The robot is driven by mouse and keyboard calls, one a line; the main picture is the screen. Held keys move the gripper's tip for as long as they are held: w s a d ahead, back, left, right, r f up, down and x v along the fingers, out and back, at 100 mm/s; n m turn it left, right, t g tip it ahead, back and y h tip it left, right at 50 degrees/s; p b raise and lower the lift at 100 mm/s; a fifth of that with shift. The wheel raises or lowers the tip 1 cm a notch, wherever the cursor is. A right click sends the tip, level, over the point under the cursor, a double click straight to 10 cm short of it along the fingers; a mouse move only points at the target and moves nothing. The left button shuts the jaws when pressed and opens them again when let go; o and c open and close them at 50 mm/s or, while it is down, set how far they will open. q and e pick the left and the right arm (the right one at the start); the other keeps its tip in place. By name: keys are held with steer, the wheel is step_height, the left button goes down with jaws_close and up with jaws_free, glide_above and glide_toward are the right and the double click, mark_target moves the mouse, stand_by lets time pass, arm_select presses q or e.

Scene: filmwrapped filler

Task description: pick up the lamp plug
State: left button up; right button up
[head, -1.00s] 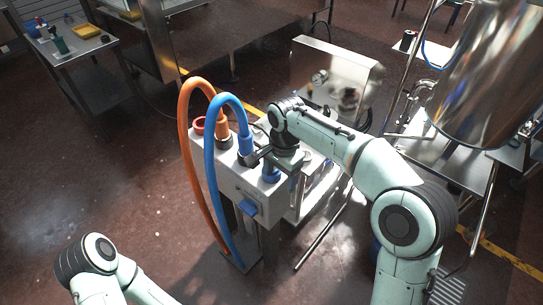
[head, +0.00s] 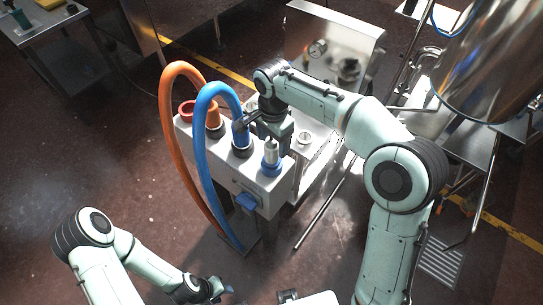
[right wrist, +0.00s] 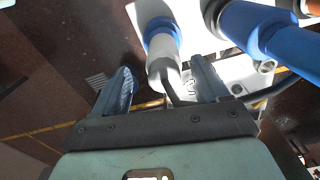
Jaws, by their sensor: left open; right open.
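The lamp plug appears to be the grey cylinder with a blue collar (head: 271,153), standing upright on top of a pale box (head: 222,160). In the right wrist view the plug (right wrist: 163,52) tapers to a dark cable and lies just beyond and between my fingertips; I cannot tell if either finger touches it. My right gripper (right wrist: 165,80) is open and empty; in the head view it (head: 268,124) is just behind the plug, partly hidden by its wrist. My left gripper (head: 222,288) is low at the bottom edge, far from the plug, its fingers hard to make out.
A blue hose (head: 201,130) and an orange hose (head: 167,130) arch up from the box, the blue one close to my right gripper. A blue latch-like part (head: 246,203) is on the box front. A steel cabinet (head: 335,50) stands behind.

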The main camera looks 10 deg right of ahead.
mark_target(272, 155)
steer(key=shift+w+f, duration=0.15)
steer(key=shift+f, duration=1.2)
steer(key=shift+w+f, duration=0.1)
steer(key=shift+f, duration=1.25)
steer(key=c, duration=1.2)
steer(key=shift+c, duration=0.6)
steer(key=shift+r, duration=0.2)
